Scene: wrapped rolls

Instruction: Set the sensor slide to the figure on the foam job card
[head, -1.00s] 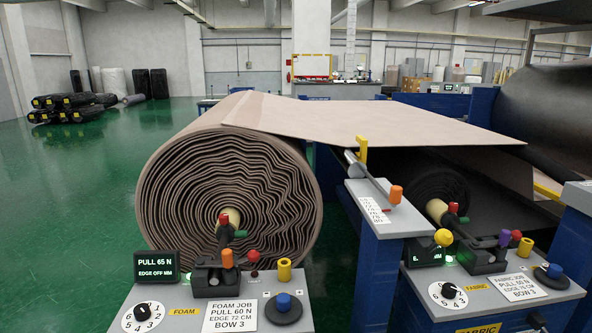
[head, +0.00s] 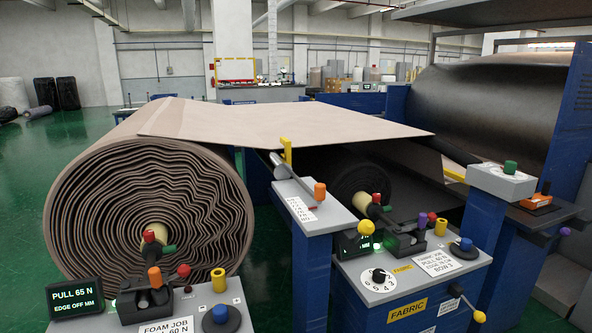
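The foam job card (head: 168,328) lies on the grey foam console, cut off by the lower picture edge. Only its top lines, with FOAM JOB and part of a 60 N pull line, show. The sensor slide sits on the grey post top beside the foam roll (head: 150,195): a grey rod with a yellow upright bracket (head: 286,152) at its far end and an orange knob (head: 319,191) at its near end. A white scale label (head: 301,208) with a red pointer lies beside it; its figures are too small to read. Neither of my grippers is in view.
The foam display (head: 76,298) reads PULL 65 N and EDGE OFF MM. The fabric console (head: 400,272) stands right of the post, with a dial, levers and its own job card (head: 437,260). Another grey post (head: 500,182) with a green knob stands further right. Green floor is open at left.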

